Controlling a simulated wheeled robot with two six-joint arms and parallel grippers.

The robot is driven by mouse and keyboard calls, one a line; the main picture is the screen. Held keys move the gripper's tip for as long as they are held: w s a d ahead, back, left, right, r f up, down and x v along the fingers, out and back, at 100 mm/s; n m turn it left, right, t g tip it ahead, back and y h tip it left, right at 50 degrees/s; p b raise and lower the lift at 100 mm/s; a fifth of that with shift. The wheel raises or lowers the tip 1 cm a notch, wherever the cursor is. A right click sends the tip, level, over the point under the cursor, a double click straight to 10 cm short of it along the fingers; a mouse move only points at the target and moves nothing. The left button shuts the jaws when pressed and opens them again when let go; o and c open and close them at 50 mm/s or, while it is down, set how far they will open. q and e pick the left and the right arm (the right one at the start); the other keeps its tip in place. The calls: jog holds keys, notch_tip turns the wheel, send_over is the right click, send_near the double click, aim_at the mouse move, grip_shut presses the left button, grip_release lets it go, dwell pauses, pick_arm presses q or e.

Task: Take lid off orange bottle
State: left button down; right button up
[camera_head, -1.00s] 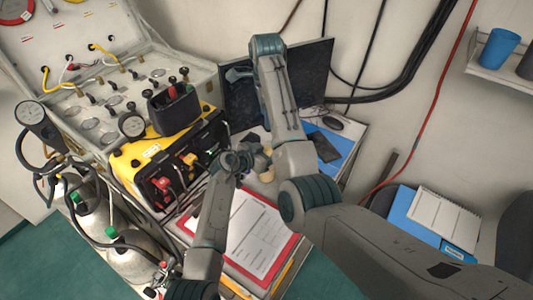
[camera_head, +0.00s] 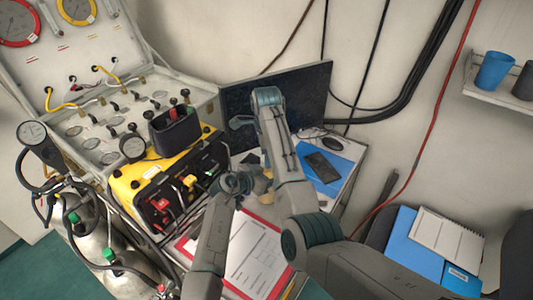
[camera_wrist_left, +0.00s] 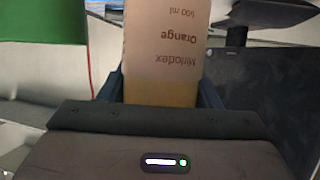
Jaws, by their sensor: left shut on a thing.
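The orange bottle (camera_wrist_left: 163,45) fills the middle of the left wrist view. It has a pale label with upside-down print reading "Orange" and an amber band. My left gripper is shut on it, with a dark finger on each side. In the head view my left gripper (camera_head: 238,182) is above the bench, beside a small tan patch that looks like part of the bottle (camera_head: 265,172). The lid cannot be made out. My right gripper (camera_head: 243,122) is in front of the dark monitor, above and apart from the left gripper. Its jaw opening is unclear.
A yellow-and-black panel unit (camera_head: 135,180) stands left of my left gripper. A red clipboard with paper (camera_head: 258,255) lies in front. The monitor (camera_head: 315,90) stands behind; a phone (camera_head: 322,166) lies on a blue folder to the right. Gas cylinders (camera_head: 95,250) stand lower left.

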jog(key=c, duration=0.7)
jog(key=n, duration=1.2)
jog(key=shift+n, duration=0.3)
jog(key=n, duration=1.4)
jog(key=shift+r, duration=0.1)
jog(key=n, duration=0.5)
jog(key=shift+n, duration=0.3)
jog(key=n, duration=0.3)
jog(key=shift+n, duration=0.4)
jog(key=n, duration=0.3)
jog(key=shift+n, duration=0.3)
jog(key=n, duration=1.1)
jog(key=shift+r, duration=0.1)
jog(key=o, duration=1.1)
jog(key=shift+c, duration=0.2)
